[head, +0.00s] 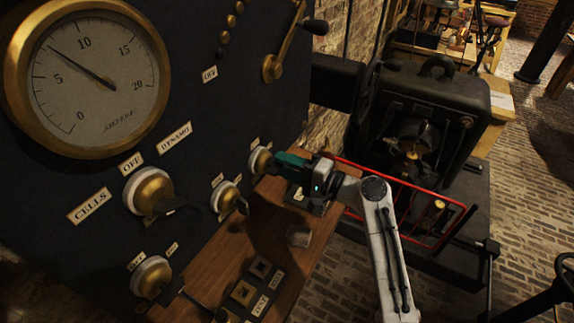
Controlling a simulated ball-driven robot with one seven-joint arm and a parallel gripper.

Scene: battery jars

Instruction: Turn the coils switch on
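A dark upright panel carries several brass rotary switches with small cream labels. The upper right small brass switch (261,160) has my gripper (281,160) right at its front. My green fingers point left at it and hide part of it. I cannot tell whether they touch it or how far they are parted. Another small brass switch (225,196) is to its lower left, with a dark lever pointing down right. A third small switch (150,276) is at the lower left. The small labels are too small to read, so I cannot tell which switch is the coils one.
A larger brass switch (149,191) is labelled CELLS, OFF and DYNAMO. A big brass ammeter (88,78) is at the upper left. A wooden shelf (278,226) runs below the panel. A black machine (426,115) and a red rail (467,219) stand to the right.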

